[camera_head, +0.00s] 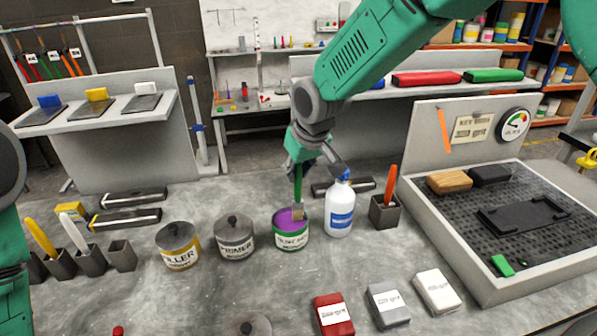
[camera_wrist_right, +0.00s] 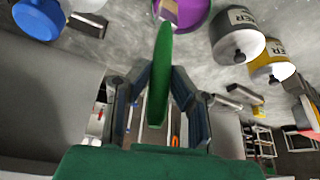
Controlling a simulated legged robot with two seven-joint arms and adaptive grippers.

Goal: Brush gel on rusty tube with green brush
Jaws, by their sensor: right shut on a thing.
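My right gripper (camera_head: 302,160) is shut on the green brush (camera_head: 298,184), which hangs upright with its pale bristles at the mouth of an open can of purple gel (camera_head: 290,239). I cannot tell how deep the bristles sit. In the right wrist view the green handle (camera_wrist_right: 162,75) stands between the two fingers (camera_wrist_right: 162,92), and the purple can (camera_wrist_right: 183,12) is beyond it. Dark metal tubes lie on the table: two at the left (camera_head: 135,198) (camera_head: 125,219) and one (camera_head: 342,187) behind the white bottle. Which one is rusty cannot be told. My left gripper is not in view.
A white bottle (camera_head: 340,209) with a blue cap stands close right of the gel can. The primer can (camera_head: 234,239) and filler can (camera_head: 178,247) are lidded at its left. Sanding blocks (camera_head: 334,314) lie in front. Holders with brushes or spatulas (camera_head: 384,211) stand at both sides.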

